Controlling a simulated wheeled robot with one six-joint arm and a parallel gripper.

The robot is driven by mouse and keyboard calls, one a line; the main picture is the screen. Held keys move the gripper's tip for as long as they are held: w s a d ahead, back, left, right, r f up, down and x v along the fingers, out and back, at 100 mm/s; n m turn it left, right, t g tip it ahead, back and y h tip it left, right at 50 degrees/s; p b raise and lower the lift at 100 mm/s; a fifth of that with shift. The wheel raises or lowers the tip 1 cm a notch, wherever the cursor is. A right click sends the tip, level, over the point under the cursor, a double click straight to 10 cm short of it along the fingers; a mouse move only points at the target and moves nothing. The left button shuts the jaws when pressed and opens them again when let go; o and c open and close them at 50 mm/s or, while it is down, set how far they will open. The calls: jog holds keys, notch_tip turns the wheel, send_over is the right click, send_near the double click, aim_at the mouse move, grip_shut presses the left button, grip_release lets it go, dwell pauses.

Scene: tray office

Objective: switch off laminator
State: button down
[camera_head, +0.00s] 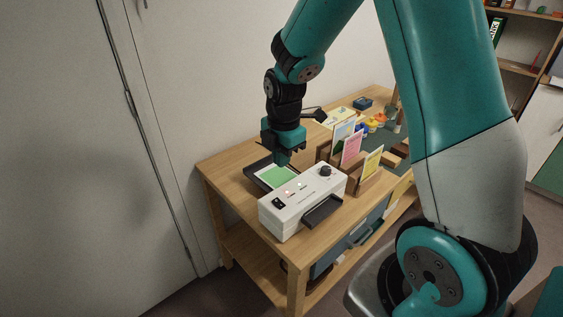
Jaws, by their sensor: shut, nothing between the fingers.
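The laminator (300,205) is a white box near the front left end of the wooden table. Its top carries a dark rocker switch (279,203) at the left, small lights in the middle, one of them reddish, and a black knob (325,171) at the right. A black tray (322,211) sticks out at its front. The switch's position is too small to tell. My gripper (284,160) points down behind the laminator, above a green sheet (279,177) in a black tray. It is shut and empty, and appears apart from the laminator.
A wooden rack with coloured cards (351,150) stands right of the laminator. Small coloured items (375,122) and a dark blue box (362,103) lie farther back on the table (212,169). A white wall is behind, and shelves (520,70) stand at far right.

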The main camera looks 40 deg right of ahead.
aim_at(277, 200)
jog(key=b, duration=0.3)
jog(key=shift+w+r+t+b, duration=0.1)
jog(key=shift+t+b, duration=0.25)
jog(key=shift+t, duration=0.05)
jog(key=f, duration=0.4)
jog(key=w+f+p, duration=0.1)
jog(key=f, duration=0.9)
jog(key=shift+w+a, duration=0.1)
jog(key=shift+w, duration=0.2)
